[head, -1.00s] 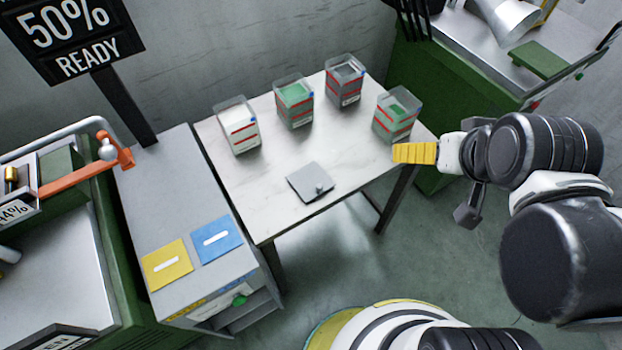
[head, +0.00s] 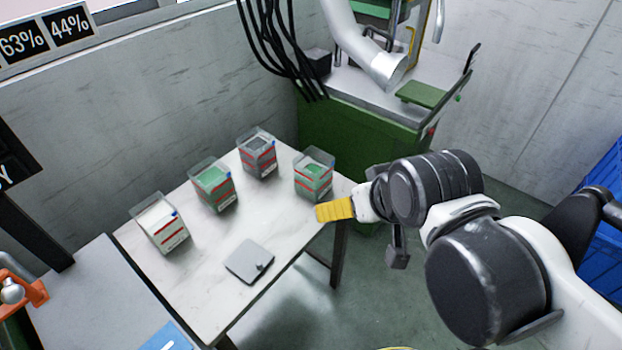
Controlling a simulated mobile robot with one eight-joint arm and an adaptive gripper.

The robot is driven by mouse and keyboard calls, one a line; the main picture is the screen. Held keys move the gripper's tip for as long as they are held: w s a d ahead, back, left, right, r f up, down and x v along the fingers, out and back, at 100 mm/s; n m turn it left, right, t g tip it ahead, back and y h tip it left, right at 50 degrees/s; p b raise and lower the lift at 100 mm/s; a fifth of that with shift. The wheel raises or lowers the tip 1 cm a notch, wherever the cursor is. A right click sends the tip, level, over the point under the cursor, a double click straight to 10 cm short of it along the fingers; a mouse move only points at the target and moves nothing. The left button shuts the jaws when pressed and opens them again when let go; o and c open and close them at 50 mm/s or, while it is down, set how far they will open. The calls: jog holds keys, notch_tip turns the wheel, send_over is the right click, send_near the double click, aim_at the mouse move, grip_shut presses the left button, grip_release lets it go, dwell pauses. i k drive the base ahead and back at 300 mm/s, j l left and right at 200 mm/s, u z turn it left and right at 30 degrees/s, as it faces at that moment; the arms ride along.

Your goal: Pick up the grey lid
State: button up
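The grey lid (head: 249,261) is a flat square plate with a small knob near its right edge. It lies on the white table (head: 190,292), toward the front edge. My gripper (head: 337,209) shows yellow finger pads beside the table's right corner, to the right of the lid and apart from it. The lid is not held. From this angle I cannot tell whether the fingers are open or shut.
Several clear bins with red stripes stand along the table's back: one with white contents (head: 163,224), one green (head: 213,186), one grey (head: 258,154), and another green one (head: 314,176) close to my gripper. A green machine (head: 355,125) stands behind. The table around the lid is clear.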

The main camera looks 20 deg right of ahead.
aim_at(248, 262)
jog(key=k+u, duration=0.3)
jog(key=k, duration=0.2)
jog(key=k+j+u, duration=0.15)
jog(key=k+u, duration=0.15)
jog(key=k, duration=0.25)
